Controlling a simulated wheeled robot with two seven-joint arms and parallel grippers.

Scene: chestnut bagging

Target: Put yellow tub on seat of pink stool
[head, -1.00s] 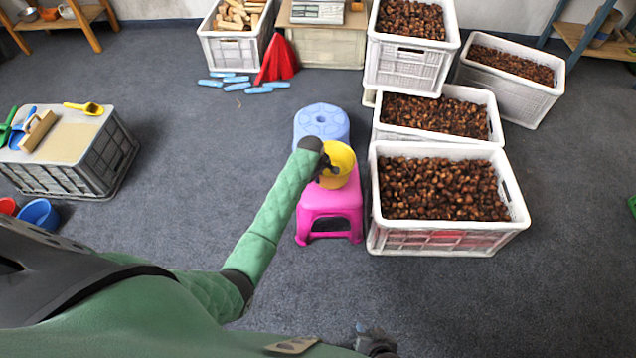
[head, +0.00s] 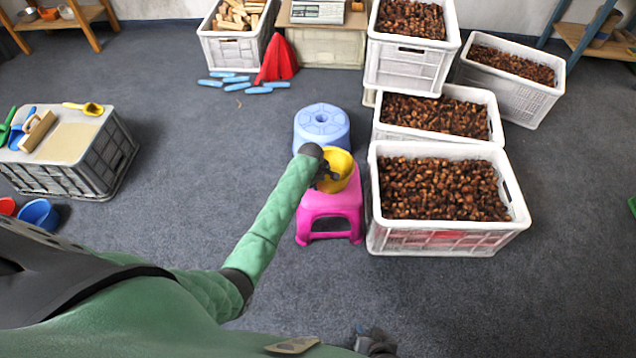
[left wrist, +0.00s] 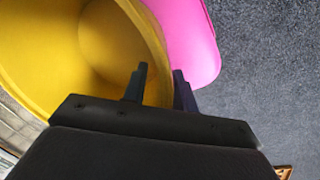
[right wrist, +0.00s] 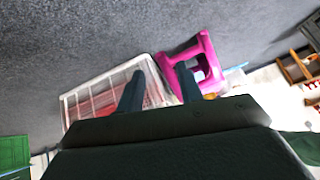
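The yellow tub (head: 340,163) is at the pink stool's seat in the head view, its open mouth facing up. I cannot tell whether its base touches the seat. The pink stool (head: 328,204) stands upright on the floor. My left gripper (head: 327,172) is shut on the tub's wall. In the left wrist view my left gripper (left wrist: 161,76) has one finger inside the yellow tub (left wrist: 110,40) and one outside; the pink seat (left wrist: 190,40) shows beyond. My right gripper (right wrist: 160,80) is open and empty, away from the pink stool (right wrist: 190,62).
A blue stool (head: 322,127) stands right behind the pink one. A crate of chestnuts (head: 380,240) stands close to its right, with more crates behind. A low crate with scoops (head: 100,160) is at the left. The floor in front is clear.

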